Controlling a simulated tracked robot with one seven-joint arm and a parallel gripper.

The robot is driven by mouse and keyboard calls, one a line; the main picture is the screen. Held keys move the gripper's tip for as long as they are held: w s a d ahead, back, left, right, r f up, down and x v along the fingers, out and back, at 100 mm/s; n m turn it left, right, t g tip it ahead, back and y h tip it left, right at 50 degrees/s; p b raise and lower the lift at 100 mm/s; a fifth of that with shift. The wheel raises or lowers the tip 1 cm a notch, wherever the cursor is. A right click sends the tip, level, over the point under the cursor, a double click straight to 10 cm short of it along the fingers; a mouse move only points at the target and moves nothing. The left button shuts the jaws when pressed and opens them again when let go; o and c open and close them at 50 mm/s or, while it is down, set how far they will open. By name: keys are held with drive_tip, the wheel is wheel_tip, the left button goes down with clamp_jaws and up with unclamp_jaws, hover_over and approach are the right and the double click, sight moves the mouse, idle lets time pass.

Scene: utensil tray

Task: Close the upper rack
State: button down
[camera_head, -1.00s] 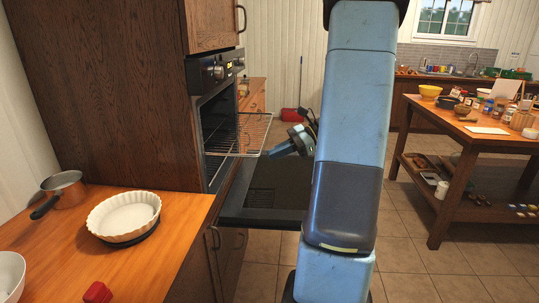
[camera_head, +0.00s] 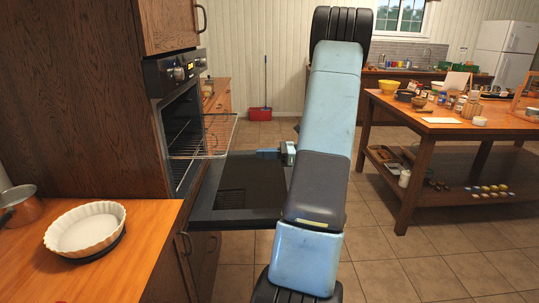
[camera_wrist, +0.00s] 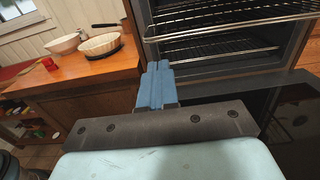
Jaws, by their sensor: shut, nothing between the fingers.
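The upper rack (camera_head: 212,137) is a wire rack drawn out of the oven (camera_head: 181,125), over the open oven door (camera_head: 238,186). In the wrist view the upper rack (camera_wrist: 235,23) crosses the top right, with its front bar nearest. My gripper (camera_head: 262,151) is to the right of the rack's front end in the head view, apart from it in the picture. My arm hides part of the gripper in the head view.
A lower rack (camera_wrist: 222,49) is inside the oven. A wooden table (camera_head: 425,128) with jars and bowls stands right. Tiled floor lies open between.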

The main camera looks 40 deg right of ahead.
drive_tip(key=x, duration=0.9)
drive_tip(key=shift+w+a, duration=0.1)
drive_tip(key=shift+w, duration=0.05)
